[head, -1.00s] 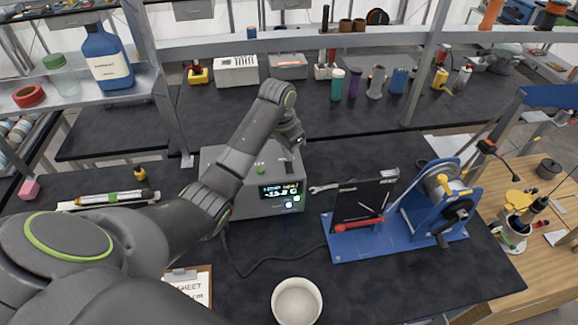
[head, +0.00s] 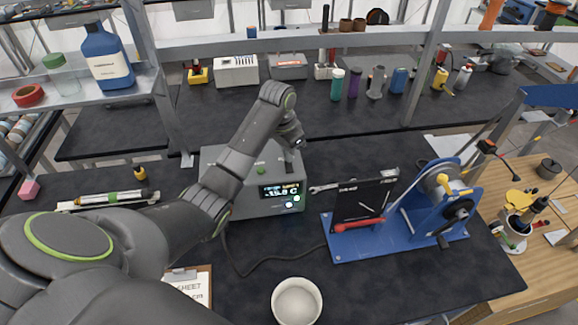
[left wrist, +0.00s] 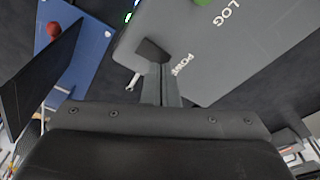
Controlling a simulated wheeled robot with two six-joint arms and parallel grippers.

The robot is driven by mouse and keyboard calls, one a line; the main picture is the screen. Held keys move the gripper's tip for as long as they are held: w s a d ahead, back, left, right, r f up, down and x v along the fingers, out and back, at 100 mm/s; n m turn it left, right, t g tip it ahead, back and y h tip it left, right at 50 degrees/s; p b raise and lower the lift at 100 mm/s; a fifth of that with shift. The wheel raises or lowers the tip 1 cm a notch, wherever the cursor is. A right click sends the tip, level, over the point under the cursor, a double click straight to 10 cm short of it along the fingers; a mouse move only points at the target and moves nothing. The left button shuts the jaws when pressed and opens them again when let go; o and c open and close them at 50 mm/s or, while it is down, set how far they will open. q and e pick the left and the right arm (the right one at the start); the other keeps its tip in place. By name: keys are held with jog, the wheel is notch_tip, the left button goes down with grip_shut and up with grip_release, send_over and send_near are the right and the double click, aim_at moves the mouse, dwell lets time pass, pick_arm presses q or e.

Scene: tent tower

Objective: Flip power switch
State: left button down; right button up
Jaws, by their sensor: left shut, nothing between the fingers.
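A grey instrument box (head: 225,165) with a lit display (head: 281,191) and a green button (head: 261,170) on top stands on the dark bench. Its top also shows in the left wrist view (left wrist: 235,70), with the words LOG and POWER. A dark, block-like power switch (left wrist: 150,49) sits beside the POWER label, just beyond my fingertips. My left gripper (head: 289,168) is shut and empty, pointing down at the right part of the box top. In the left wrist view its fingers (left wrist: 161,82) overlap the switch's near edge; I cannot tell whether they touch. My right gripper is out of view.
A blue stand with a black panel (head: 365,200) and a reel is close to the right of the box. A white bowl (head: 297,301) and a clipboard (head: 192,285) are in front. A dark cable (head: 250,272) runs across the bench.

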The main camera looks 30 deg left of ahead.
aim_at(288, 164)
pick_arm(q)
jog(key=shift+f, duration=0.65)
jog(key=shift+r, duration=0.1)
jog(key=shift+r+p, duration=0.6)
jog(key=shift+r, duration=2.85)
